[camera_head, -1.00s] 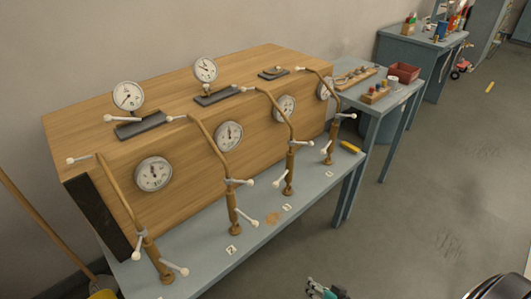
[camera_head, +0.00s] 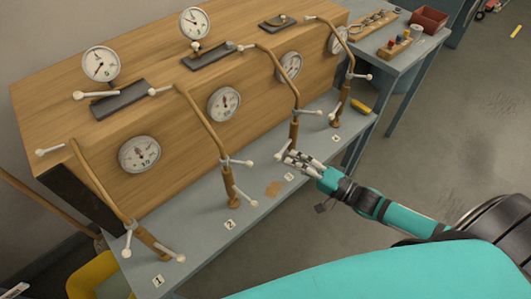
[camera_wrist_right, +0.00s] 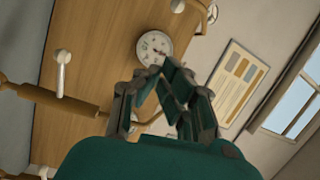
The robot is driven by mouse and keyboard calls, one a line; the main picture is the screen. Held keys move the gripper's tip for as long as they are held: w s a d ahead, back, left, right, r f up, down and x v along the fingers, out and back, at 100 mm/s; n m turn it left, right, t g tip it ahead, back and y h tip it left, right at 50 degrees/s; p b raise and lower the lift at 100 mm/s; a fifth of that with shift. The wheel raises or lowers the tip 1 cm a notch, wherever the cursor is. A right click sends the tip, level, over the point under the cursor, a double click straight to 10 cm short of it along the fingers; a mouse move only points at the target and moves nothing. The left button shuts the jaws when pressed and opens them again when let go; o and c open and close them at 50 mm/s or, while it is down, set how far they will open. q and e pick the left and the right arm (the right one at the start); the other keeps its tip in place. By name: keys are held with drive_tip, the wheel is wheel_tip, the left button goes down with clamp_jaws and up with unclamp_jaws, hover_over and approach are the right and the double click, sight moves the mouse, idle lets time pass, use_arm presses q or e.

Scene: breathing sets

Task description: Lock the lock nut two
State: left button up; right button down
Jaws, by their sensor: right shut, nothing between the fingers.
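The second brown post (camera_head: 229,190), by the floor label 2 (camera_head: 230,224), stands upright on the grey bench. My right gripper (camera_head: 289,157) is shut and empty in front of the third post (camera_head: 294,130), close to that post's lower handle; contact cannot be told. In the right wrist view the gripper (camera_wrist_right: 168,72) points toward a gauge (camera_wrist_right: 154,47), with a brown post (camera_wrist_right: 50,100) and white handle (camera_wrist_right: 62,70) at left. My left gripper is not seen.
The wooden console (camera_head: 75,95) behind the posts carries several gauges. The first post (camera_head: 148,245) is at lower left and the fourth (camera_head: 340,105) at the right. A side table (camera_head: 405,60) with a red box (camera_head: 429,18) stands beyond. The floor at right is open.

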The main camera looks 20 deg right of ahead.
sight(249, 164)
drive_tip(key=f+p+x, duration=0.1)
drive_tip(key=p+x, duration=0.1)
drive_tip(key=x, duration=0.8)
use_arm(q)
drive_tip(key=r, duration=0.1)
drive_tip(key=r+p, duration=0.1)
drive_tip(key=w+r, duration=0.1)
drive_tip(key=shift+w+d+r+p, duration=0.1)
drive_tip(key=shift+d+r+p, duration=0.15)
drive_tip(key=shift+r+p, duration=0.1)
use_arm(e)
drive_tip(key=s+a, duration=0.2)
drive_tip(key=s, duration=0.1)
drive_tip(key=shift+a, duration=0.1)
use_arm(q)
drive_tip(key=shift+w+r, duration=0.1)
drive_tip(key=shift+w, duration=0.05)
use_arm(e)
drive_tip(key=shift+s+a+h, duration=0.1)
drive_tip(key=shift+a+h, duration=0.05)
drive_tip(key=shift+h, duration=0.15)
